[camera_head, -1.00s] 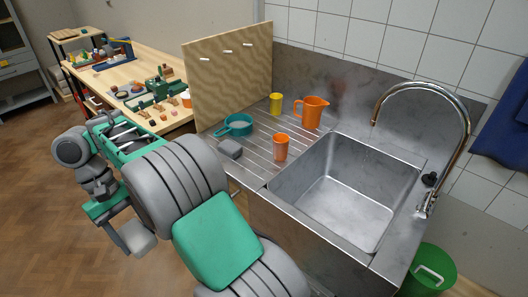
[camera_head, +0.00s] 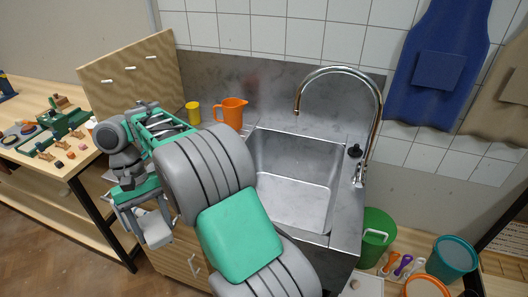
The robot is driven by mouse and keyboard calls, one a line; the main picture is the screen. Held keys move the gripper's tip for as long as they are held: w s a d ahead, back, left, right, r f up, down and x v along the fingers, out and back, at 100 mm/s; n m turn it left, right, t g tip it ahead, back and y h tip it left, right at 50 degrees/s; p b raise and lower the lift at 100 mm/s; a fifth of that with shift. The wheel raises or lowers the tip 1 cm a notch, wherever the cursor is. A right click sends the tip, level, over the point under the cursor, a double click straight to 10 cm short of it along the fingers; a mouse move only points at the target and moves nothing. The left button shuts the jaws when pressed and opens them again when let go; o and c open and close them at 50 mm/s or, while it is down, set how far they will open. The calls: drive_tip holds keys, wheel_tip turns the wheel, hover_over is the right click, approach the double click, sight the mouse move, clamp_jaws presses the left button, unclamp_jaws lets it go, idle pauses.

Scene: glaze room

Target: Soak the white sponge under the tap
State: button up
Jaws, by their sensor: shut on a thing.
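My gripper (camera_head: 146,222) hangs low at the left, in front of the wooden cabinet below the counter, well to the left of the sink. It is shut on a pale, blocky thing, taken as the white sponge (camera_head: 158,231); its fingers and exact grip are hard to make out. The steel sink (camera_head: 290,205) is right of my arm and looks empty. The chrome tap (camera_head: 341,70) arches over the sink's back right, its spout end (camera_head: 296,110) above the basin. A black knob (camera_head: 355,150) is at the tap's base. No running water shows.
An orange jug (camera_head: 232,111) and a yellow cup (camera_head: 193,113) stand behind my arm, which hides most of the drainboard. A pegboard (camera_head: 125,75) stands at the left.

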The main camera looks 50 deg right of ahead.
drive_tip(key=shift+w+f+m+y, duration=0.25)
drive_tip(key=shift+m+y, duration=0.05)
drive_tip(key=shift+m, duration=0.3)
drive_tip(key=w+d+f+m+t+b, duration=0.25)
drive_tip(key=w+d+m+t, duration=0.65)
drive_tip(key=d+m, duration=0.5)
drive_tip(key=s+d+r+m+h, duration=0.1)
drive_tip(key=s+d+m+h, duration=0.25)
drive_tip(key=d, duration=0.45)
drive_tip(key=s+d+r+m+h, duration=0.1)
drive_tip(key=s+d+m+h, duration=0.15)
drive_tip(key=d+m, duration=0.4)
drive_tip(key=s+d+r+m+h, duration=0.1)
drive_tip(key=s+d+m+h, duration=0.15)
drive_tip(key=d, duration=0.65)
drive_tip(key=d+f, duration=0.2)
drive_tip(key=d, duration=1.2)
drive_tip(key=shift+f+h, duration=0.3)
drive_tip(key=shift+h, duration=0.15)
drive_tip(key=shift+m, duration=0.25)
